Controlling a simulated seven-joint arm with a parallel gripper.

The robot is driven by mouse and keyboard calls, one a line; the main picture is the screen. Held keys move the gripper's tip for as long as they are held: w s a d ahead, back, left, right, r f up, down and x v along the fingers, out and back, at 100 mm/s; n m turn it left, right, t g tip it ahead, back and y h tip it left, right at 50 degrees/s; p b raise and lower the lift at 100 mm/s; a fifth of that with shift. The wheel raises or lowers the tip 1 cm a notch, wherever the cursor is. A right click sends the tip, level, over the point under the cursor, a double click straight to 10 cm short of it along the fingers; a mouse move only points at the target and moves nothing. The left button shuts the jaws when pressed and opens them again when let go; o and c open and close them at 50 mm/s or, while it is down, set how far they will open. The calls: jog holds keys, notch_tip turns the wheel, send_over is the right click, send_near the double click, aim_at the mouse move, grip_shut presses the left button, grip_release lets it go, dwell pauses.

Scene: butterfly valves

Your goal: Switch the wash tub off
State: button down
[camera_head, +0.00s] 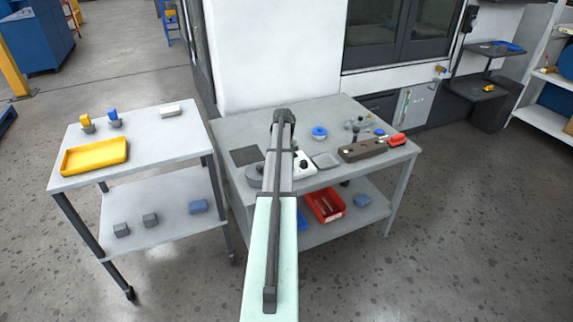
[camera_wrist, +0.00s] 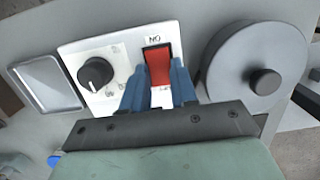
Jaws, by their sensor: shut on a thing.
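The wash tub is a round grey drum (camera_wrist: 256,65) with a black knob on its lid, at the right in the wrist view. Beside it is a white control panel (camera_wrist: 118,50) with a black dial (camera_wrist: 96,74) and a red rocker switch (camera_wrist: 159,68). A label at the switch's far end reads ON upside down. My gripper (camera_wrist: 159,88) has its blue fingers shut on the switch, one on each side. Which way the rocker is tilted I cannot tell. In the head view my arm hides the gripper and switch; the panel (camera_head: 304,166) and tub (camera_head: 254,176) partly show.
The grey workbench (camera_head: 228,127) also holds a shallow grey tray (camera_head: 325,160), a brown block (camera_head: 362,150), a blue ring (camera_head: 320,132) and a red item (camera_head: 397,140). A red bin (camera_head: 325,205) is on its lower shelf. A cart (camera_head: 150,150) with a yellow tray (camera_head: 95,156) stands left.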

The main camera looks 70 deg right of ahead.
jog(key=shift+w+d+g+y, duration=0.1)
jog(key=shift+d+g+y, duration=0.05)
jog(key=shift+g+y, duration=0.35)
jog(key=c, duration=0.9)
grip_release()
jog(key=v, duration=1.3)
jog(key=shift+r, duration=0.35)
